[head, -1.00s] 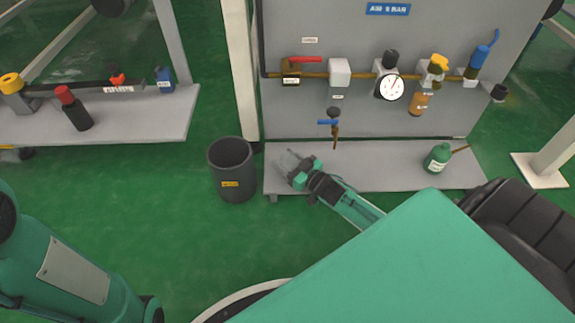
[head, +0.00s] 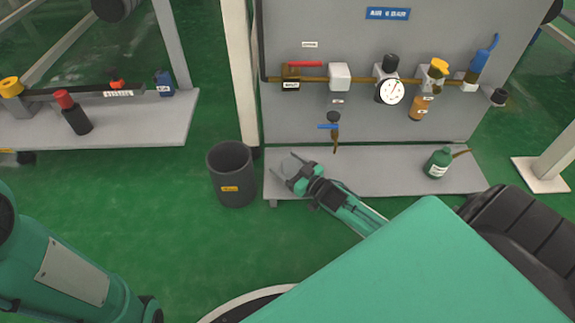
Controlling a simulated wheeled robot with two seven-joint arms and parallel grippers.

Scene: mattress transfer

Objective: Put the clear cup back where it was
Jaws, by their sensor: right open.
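My right gripper (head: 281,163) is over the left end of the grey shelf (head: 390,178) below the pipe panel. Its fingers are spread apart and point up and left. I cannot make out a clear cup between the fingers or elsewhere in the head view. My left gripper is out of view; only part of my left arm shows at the lower left.
A dark grey bin (head: 231,178) stands on the floor left of the shelf. A green oil can (head: 438,163) stands at the shelf's right. A blue-handled valve (head: 333,127) hangs from the pipe above the shelf. The shelf's middle is clear.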

